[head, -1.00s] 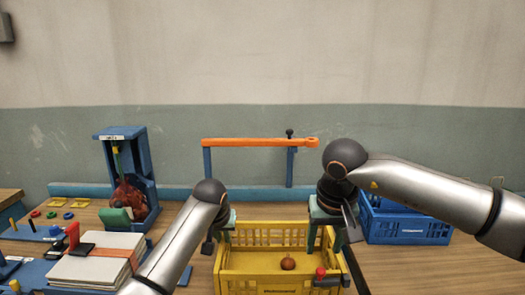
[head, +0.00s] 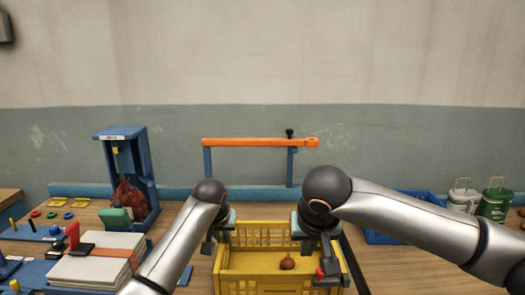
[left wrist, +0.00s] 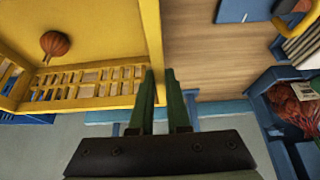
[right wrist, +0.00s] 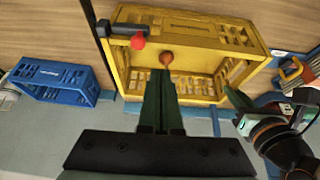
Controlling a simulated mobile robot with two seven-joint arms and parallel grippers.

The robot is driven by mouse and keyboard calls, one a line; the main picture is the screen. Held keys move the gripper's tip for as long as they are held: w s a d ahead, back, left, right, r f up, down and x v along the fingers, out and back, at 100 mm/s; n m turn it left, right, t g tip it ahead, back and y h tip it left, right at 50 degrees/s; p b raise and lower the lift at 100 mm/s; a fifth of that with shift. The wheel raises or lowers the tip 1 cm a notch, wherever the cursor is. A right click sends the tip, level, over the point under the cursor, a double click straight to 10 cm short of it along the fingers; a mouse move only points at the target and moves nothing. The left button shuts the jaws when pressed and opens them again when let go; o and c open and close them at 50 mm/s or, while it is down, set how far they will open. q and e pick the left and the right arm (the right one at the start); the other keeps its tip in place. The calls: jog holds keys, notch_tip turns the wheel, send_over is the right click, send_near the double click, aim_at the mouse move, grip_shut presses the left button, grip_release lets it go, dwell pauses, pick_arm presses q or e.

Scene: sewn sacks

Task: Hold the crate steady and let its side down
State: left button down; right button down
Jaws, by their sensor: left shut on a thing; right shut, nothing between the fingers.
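The yellow crate (head: 262,236) stands on the table with a brown onion-like ball (head: 287,263) inside. My left gripper (head: 222,240) is shut on the crate's left wall; the left wrist view shows its fingers (left wrist: 165,88) on either side of the wall's rim (left wrist: 152,40). My right gripper (head: 325,258) is by the crate's right side. The right wrist view shows its fingers (right wrist: 163,85) shut and empty over the crate, close to the ball (right wrist: 166,59). A red knob (right wrist: 138,42) on a dark bar is at the crate's corner, apart from the fingers.
A blue crate (right wrist: 52,80) stands right of the yellow one, partly behind my right arm in the head view. White (head: 463,197) and green (head: 494,202) canisters are at far right. An orange bar (head: 255,143) on blue posts stands behind. Papers (head: 98,260) lie at left.

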aim_at(301, 277)
jog(key=x, duration=1)
jog(key=shift+a, duration=0.25)
jog(key=shift+s+f, duration=0.1)
jog(key=shift+s, duration=1.5)
jog(key=shift+s, duration=0.15)
jog(key=shift+s+f, duration=0.15)
jog(key=shift+s, duration=0.35)
jog(key=shift+s+f, duration=0.2)
jog(key=shift+s, duration=0.25)
